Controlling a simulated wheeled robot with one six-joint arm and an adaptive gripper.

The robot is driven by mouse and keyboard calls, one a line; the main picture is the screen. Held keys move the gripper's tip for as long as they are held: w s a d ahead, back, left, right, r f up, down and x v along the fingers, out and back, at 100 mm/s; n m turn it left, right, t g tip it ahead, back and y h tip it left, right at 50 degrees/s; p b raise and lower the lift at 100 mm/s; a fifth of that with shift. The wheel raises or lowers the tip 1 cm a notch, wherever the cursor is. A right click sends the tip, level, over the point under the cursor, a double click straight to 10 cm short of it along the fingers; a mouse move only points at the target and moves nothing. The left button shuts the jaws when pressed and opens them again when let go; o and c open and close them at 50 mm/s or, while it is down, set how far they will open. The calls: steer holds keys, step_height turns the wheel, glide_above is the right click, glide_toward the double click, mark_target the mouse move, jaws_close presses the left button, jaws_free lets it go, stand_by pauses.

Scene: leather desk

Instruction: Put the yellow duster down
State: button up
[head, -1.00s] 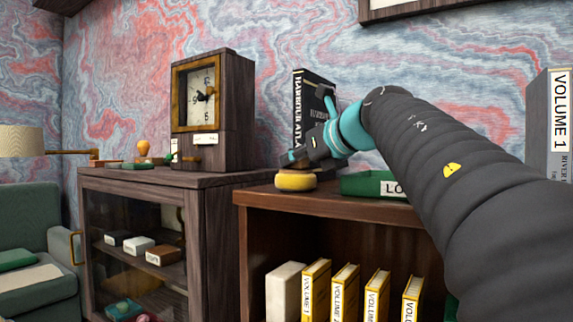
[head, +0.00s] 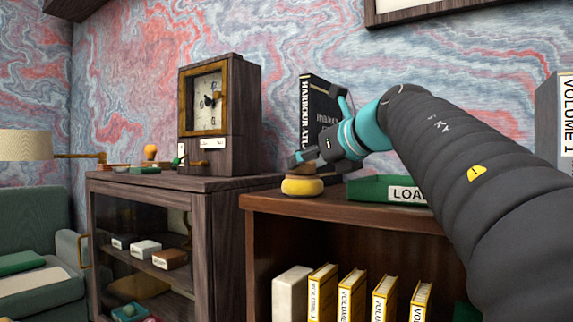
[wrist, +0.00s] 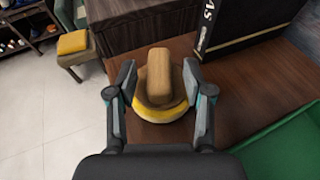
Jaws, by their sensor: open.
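The yellow duster (head: 302,187) rests on the brown wooden top of the low bookcase (head: 330,207), near its left end. In the wrist view the duster (wrist: 160,80) shows a tan block handle above a round yellow pad. My gripper (head: 303,160) is just above the duster in the head view. In the wrist view my gripper (wrist: 158,82) is open, with one finger on each side of the duster and gaps between the fingers and the handle.
A green box with a label (head: 385,189) stands just right of the duster. A dark upright book (head: 313,110) is behind it. The wooden clock (head: 218,112) stands on the glass-fronted cabinet (head: 140,178) to the left. The cabinet top's front is mostly clear.

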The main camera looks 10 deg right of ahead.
steer(key=v, duration=1)
steer(key=shift+s+r, duration=0.1)
steer(key=shift+s, duration=0.1)
